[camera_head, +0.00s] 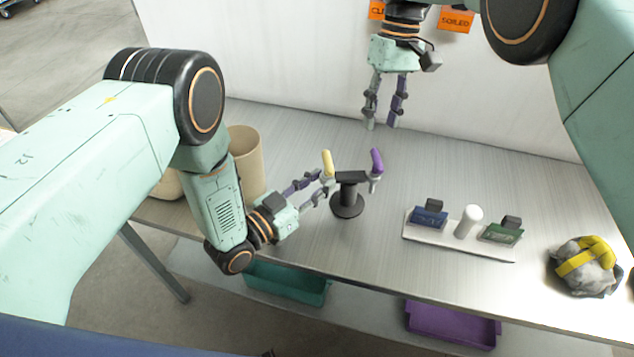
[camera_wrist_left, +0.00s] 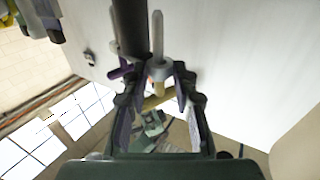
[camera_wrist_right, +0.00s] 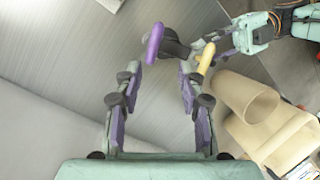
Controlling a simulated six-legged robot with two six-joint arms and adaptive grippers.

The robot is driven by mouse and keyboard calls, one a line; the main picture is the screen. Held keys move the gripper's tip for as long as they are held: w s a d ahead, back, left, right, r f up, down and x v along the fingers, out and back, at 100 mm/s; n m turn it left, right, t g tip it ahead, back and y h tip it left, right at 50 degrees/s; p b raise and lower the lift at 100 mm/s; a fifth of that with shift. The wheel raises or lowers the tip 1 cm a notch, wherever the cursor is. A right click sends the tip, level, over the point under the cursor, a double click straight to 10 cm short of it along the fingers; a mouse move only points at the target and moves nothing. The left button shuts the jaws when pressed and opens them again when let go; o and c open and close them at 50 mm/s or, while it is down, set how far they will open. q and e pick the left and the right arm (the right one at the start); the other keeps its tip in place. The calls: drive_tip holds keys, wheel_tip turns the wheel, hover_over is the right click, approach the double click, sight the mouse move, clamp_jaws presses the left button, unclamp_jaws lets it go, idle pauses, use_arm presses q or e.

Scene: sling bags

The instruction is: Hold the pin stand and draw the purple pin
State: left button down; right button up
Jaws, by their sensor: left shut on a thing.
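The black pin stand (camera_head: 347,206) stands upright on the table, with a round base and a crossbar. A yellow pin (camera_head: 327,162) sits at its left end and the purple pin (camera_head: 376,161) at its right end, both upright. My left gripper (camera_head: 325,187) is shut on the stand's left end, below the yellow handle; the left wrist view shows the grey collar (camera_wrist_left: 160,66) between its fingers. The exact contact is partly hidden. My right gripper (camera_head: 381,124) is open and empty, pointing down above the table behind the stand. The purple pin also shows beyond its fingers in the right wrist view (camera_wrist_right: 153,42).
A white tray (camera_head: 455,247) with blue and green items and a white cylinder is right of the stand. A grey bundle with a yellow strap (camera_head: 585,265) lies far right. Tan containers (camera_head: 247,155) stand behind my left arm. Teal (camera_head: 287,285) and purple bins (camera_head: 452,325) sit below the table.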

sight(377, 156)
drive_tip(key=m, duration=0.1)
drive_tip(key=m+h, duration=0.1)
drive_tip(key=m, duration=0.1)
drive_tip(key=shift+w+a+f+h, duration=0.15)
drive_tip(key=shift+a+h, duration=0.05)
drive_tip(key=shift+h, duration=0.1)
drive_tip(key=shift+x, duration=4.45)
drive_tip(key=shift+c, duration=0.2)
clamp_jaws()
drive_tip(key=shift+r, duration=4.8)
drive_tip(key=shift+r, duration=0.1)
